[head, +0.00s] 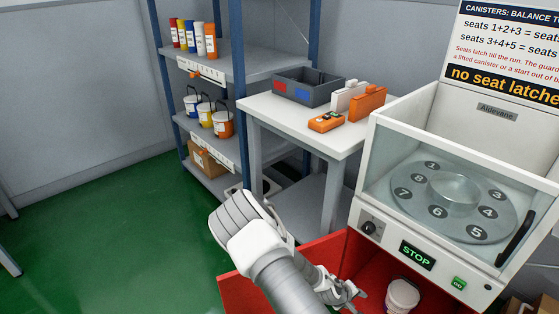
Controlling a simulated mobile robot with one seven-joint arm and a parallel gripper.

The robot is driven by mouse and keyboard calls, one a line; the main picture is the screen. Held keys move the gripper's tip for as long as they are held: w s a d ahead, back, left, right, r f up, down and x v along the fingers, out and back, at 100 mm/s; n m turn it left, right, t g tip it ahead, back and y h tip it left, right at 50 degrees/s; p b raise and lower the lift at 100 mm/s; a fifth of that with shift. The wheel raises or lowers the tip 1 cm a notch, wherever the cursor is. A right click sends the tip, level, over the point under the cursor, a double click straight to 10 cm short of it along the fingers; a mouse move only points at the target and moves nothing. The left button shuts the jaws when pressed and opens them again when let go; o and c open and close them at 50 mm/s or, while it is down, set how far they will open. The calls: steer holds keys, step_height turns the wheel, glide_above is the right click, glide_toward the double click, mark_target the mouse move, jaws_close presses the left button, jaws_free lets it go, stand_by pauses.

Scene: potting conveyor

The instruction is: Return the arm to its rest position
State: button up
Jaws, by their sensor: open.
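My arm reaches up from the bottom of the head view and bends at a white and grey joint. My gripper (350,297) is low in the picture, in front of the red-walled space below the machine. Its jaws are open and I see nothing between them. Part of the gripper is hidden behind my arm. A white tub (402,297) stands to the right of the gripper, apart from it.
The white machine (372,252) has a clear guard over a numbered seat plate (450,196); its display reads STOP. A red panel (240,292) is beside my arm. A white table (262,108) and shelf rack (240,68) stand behind. Green floor (100,245) is clear at left.

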steer(key=a+r+m+y, duration=0.25)
steer(key=a+r, duration=0.35)
steer(key=r, duration=0.7)
steer(key=a+r+m+y, duration=0.2)
steer(key=a+r+y, duration=0.3)
steer(key=r, duration=0.9)
steer(key=s+d+r+t+h, duration=0.1)
steer(key=s+d+r+t, duration=0.1)
steer(key=s+r, duration=1.9)
step_height(320, 180, up, 24)
steer(key=w+p, duration=0.1)
steer(key=p, duration=2.3)
steer(key=shift+w+m, duration=0.3)
steer(key=shift+m, duration=0.05)
steer(key=shift+a, duration=0.15)
